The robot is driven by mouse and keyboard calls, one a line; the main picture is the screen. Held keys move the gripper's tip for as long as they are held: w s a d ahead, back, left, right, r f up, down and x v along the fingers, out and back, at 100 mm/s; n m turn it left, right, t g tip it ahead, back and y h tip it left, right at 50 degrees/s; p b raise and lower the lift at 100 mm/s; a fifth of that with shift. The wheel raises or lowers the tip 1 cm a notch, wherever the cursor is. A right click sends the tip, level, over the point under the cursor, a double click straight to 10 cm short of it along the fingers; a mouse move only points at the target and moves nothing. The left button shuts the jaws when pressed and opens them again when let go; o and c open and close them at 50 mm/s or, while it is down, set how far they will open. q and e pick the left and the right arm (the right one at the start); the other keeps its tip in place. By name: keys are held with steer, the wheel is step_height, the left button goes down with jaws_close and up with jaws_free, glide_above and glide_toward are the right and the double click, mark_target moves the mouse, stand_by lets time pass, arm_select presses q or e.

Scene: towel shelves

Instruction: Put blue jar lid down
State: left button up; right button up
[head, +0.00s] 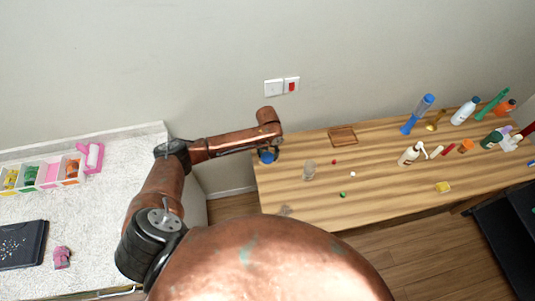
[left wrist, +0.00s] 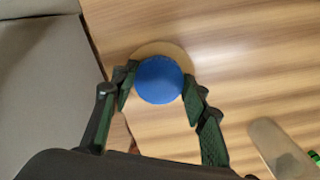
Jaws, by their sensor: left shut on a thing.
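The blue jar lid (left wrist: 159,80) is round and sits between the fingers of my left gripper (left wrist: 158,92) in the left wrist view. The gripper is shut on it, over the left end of the wooden table (left wrist: 240,60). Whether the lid touches the table is hard to tell. In the head view the blue lid (head: 267,157) shows just below the end of my left arm, near the table's back left corner. The fingers of my left gripper are mostly hidden there. My right gripper is not in view.
A clear glass jar (head: 309,170) stands right of the lid; a wooden tray (head: 342,135) lies behind. Small red, white and green pieces lie mid-table. Several bottles, including a blue one (head: 418,113), stand at the right. A pale counter (head: 110,215) with bins is at the left.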

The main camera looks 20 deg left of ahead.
mark_target(268, 156)
arm_select(q)
steer(key=shift+f, duration=0.15)
steer(key=o, duration=1.4)
step_height(268, 156, up, 13)
steer(key=shift+p, duration=0.3)
